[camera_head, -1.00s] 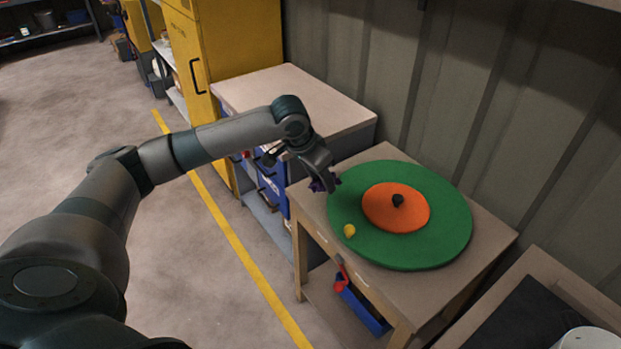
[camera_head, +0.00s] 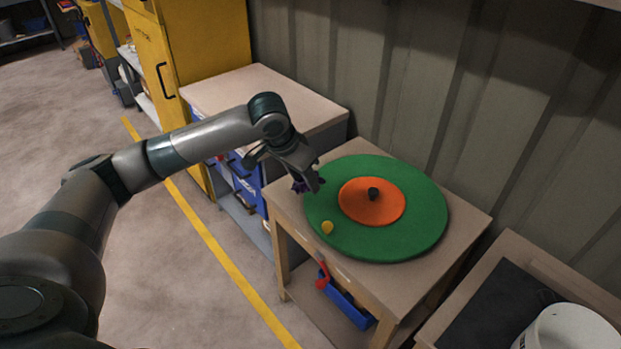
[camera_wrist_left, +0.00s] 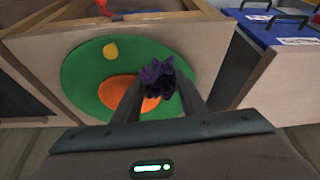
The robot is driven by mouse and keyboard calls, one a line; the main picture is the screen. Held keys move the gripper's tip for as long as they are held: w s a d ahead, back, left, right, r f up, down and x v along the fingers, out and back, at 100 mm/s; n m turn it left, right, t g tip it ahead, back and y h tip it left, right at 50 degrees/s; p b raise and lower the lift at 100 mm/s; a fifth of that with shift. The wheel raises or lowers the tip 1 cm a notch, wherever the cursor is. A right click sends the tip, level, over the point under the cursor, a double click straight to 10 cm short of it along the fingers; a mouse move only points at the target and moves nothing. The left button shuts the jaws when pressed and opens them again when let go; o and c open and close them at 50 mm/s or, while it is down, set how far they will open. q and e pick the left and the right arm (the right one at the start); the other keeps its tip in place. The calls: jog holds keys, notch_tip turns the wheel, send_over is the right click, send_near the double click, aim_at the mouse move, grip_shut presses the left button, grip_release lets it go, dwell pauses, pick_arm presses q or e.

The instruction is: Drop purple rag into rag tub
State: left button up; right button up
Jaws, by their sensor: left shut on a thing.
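The purple rag (camera_wrist_left: 158,77) is a small crumpled bundle between the fingertips of my left gripper (camera_wrist_left: 165,95) in the wrist view. In the head view my left gripper (camera_head: 307,184) is over the left edge of the wooden table, beside the green disc, with a bit of the purple rag (camera_head: 298,186) showing under it. It is shut on the rag. A white round tub (camera_head: 571,330) stands partly in view at the bottom right; I cannot tell whether it is the rag tub. My right gripper is not in view.
A green disc (camera_head: 420,225) with an orange centre (camera_head: 358,207) lies on the wooden table (camera_head: 462,222). It bears a dark knob (camera_head: 373,193) and a small yellow object (camera_head: 327,227). A blue drawer cabinet (camera_head: 252,190) and a yellow cupboard (camera_head: 210,40) stand behind. Open floor lies left.

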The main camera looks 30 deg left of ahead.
pick_arm(q)
jog(key=s+d+r+n, duration=0.1)
jog(key=s+d+r, duration=0.2)
jog(key=s+d, duration=0.1)
jog(key=s+d+r+n+y, duration=0.1)
jog(key=s+d+r+n, duration=0.1)
jog(key=d, duration=0.5)
jog(key=shift+s+r, duration=0.85)
jog(key=shift+s, duration=0.2)
jog(key=shift+d, duration=0.15)
